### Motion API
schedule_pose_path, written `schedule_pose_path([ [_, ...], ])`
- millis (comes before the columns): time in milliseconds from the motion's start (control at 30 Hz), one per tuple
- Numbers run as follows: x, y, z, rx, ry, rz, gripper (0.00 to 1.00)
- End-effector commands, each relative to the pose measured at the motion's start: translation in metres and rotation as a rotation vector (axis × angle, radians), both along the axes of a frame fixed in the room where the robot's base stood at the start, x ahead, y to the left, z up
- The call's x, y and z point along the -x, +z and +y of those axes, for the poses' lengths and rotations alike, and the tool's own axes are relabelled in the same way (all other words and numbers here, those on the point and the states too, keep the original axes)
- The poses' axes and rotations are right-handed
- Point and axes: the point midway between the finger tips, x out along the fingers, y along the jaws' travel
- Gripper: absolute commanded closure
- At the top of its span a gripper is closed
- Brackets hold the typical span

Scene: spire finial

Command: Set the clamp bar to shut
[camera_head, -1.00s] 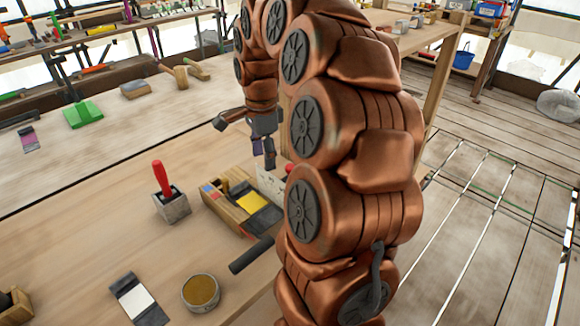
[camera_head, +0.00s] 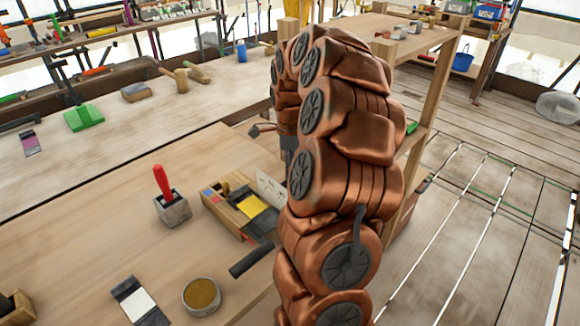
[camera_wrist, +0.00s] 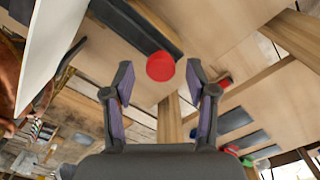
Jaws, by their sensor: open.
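In the wrist view a dark bar (camera_wrist: 138,30) with a round red knob (camera_wrist: 160,67) at its end lies ahead of my gripper (camera_wrist: 158,78); it looks like the clamp bar. My gripper is open, its two fingers apart. The knob appears between the fingertips in the picture; I cannot tell how far beyond them it is, and no contact shows. In the head view my arm hides the knob and most of my gripper. A white card (camera_head: 270,188) stands beside my arm there, and a pale flat panel (camera_wrist: 50,50) shows at left in the wrist view.
On the bench, a wooden box (camera_head: 228,208) with a yellow block sits left of my arm. A grey block with a red-handled tool (camera_head: 172,208), a round tin (camera_head: 201,295) and a black-and-white pad (camera_head: 140,302) stand nearby.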

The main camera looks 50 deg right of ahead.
Motion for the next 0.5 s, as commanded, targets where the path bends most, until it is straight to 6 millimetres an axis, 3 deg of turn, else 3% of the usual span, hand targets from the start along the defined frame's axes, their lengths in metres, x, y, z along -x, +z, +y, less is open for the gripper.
schedule_pose_path([
  [433,-0.0006,-0.0117,-0.0006,0.002,0.0,-0.003,0.43],
  [500,-0.0005,-0.0117,-0.0006,0.002,0.0,-0.003,0.48],
])
